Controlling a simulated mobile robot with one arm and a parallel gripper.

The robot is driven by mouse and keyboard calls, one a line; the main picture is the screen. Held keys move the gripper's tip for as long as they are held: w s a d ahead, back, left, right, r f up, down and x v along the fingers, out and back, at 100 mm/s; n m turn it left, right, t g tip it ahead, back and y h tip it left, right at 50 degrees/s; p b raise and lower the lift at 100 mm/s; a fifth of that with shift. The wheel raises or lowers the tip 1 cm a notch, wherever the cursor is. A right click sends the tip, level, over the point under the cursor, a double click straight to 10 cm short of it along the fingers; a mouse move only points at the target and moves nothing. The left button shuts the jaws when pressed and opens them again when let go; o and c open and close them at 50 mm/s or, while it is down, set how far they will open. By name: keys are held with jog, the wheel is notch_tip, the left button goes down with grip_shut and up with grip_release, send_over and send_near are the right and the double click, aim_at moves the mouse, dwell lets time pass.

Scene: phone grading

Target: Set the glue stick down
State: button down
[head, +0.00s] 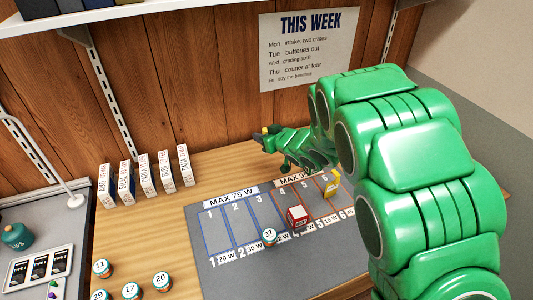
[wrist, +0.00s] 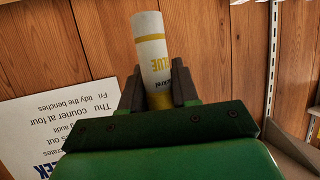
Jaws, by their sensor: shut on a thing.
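The glue stick (wrist: 153,50) is white with yellow bands and lettering. In the wrist view it stands out between the two dark fingers of my gripper (wrist: 158,88), which is shut on it. In the head view my gripper (head: 261,137) is held out above the rear of the wooden bench (head: 222,160), in front of the plank wall. Only a small yellow bit there may be the glue stick. The wrist view shows wall behind it and no surface touching it.
A grey mat (head: 285,270) with numbered slots carries a red-and-white box (head: 298,217), a yellow item (head: 331,188) and a jar marked 37 (head: 269,237). Several labelled boxes (head: 144,175) stand at rear left. Several numbered jars (head: 130,291) stand at front left. Bare wood lies between.

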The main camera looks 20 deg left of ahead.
jog(key=shift+w+a+f, duration=0.9)
jog(key=shift+w+f, duration=0.8)
jog(key=shift+w, duration=0.5)
jog(key=shift+w+a+f, duration=0.9)
jog(key=shift+w+f, duration=0.8)
jog(key=shift+w, duration=0.5)
jog(key=shift+w+a+f, duration=0.9)
jog(key=shift+w+f, duration=0.8)
jog(key=shift+w, duration=0.5)
jog(key=shift+f, duration=1.55)
jog(key=shift+f, duration=0.1)
jog(key=c, duration=0.8)
grip_release()
jog(key=shift+c, duration=0.2)
